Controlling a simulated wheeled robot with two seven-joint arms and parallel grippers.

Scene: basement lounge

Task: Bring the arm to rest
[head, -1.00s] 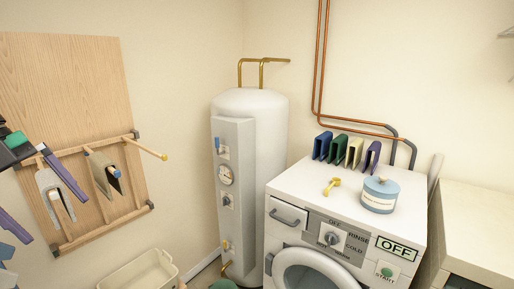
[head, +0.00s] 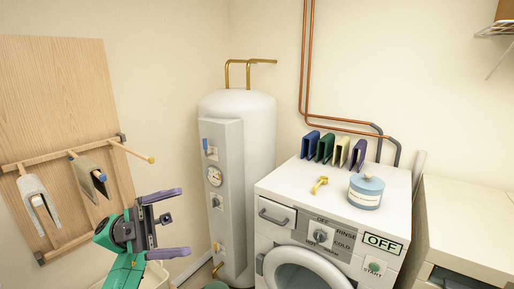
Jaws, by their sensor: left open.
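My left gripper (head: 167,224) shows at the lower left of the head view, on a green and dark wrist. Its two purple fingers are spread apart, with nothing between them. It is in front of the lower right part of the wooden rack board, over the pale basket, and left of the water heater. My right gripper is not in the view.
A wooden board (head: 60,90) with pegs holds hanging cloths (head: 38,203). A white water heater (head: 240,130) stands in the corner. The washing machine (head: 285,192) carries several coloured folders, a yellow object (head: 319,185) and a blue tub (head: 366,191). A pale basket (head: 155,276) is partly hidden.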

